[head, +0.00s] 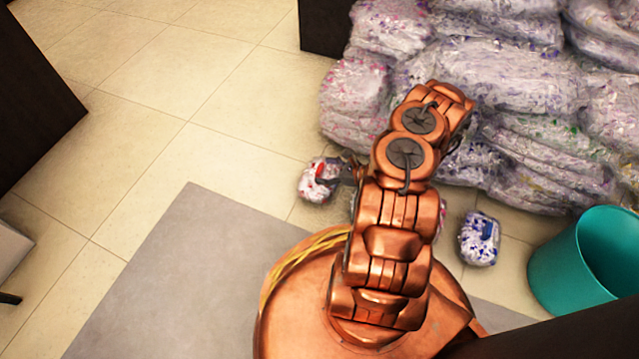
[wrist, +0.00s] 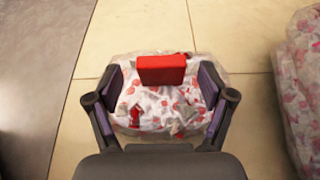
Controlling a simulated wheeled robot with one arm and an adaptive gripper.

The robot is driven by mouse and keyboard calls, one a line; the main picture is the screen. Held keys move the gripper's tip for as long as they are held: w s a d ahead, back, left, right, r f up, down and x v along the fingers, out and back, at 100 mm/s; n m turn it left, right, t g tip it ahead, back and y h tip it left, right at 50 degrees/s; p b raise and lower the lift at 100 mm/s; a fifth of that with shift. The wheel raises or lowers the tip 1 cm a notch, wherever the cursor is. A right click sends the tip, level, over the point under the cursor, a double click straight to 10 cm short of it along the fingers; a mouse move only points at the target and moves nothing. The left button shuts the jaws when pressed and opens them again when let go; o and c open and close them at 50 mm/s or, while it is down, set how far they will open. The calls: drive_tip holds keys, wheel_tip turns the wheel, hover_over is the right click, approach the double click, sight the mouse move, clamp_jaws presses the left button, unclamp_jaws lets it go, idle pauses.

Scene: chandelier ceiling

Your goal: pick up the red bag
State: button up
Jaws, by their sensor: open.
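The red bag (wrist: 160,108) is a small clear plastic bag of white and red scraps with a red block on its top. It lies on the tiled floor, centred in the wrist view. In the head view the bag (head: 311,187) is left of my arm, partly covered by my gripper (head: 335,174). In the wrist view my gripper (wrist: 158,82) is open above the bag, one finger over its left side and one over its right. I cannot tell whether the fingers touch it.
A similar bag with blue scraps (head: 480,240) lies right of my arm, near a teal bin (head: 556,262). A large pile of plastic-wrapped scrap bags (head: 500,75) fills the upper right. Dark furniture (head: 30,95) stands at the left.

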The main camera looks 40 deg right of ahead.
drive_tip(key=shift+b+x, duration=0.3)
drive_tip(key=shift+x, duration=0.85)
drive_tip(key=shift+c, duration=0.4)
clamp_jaws()
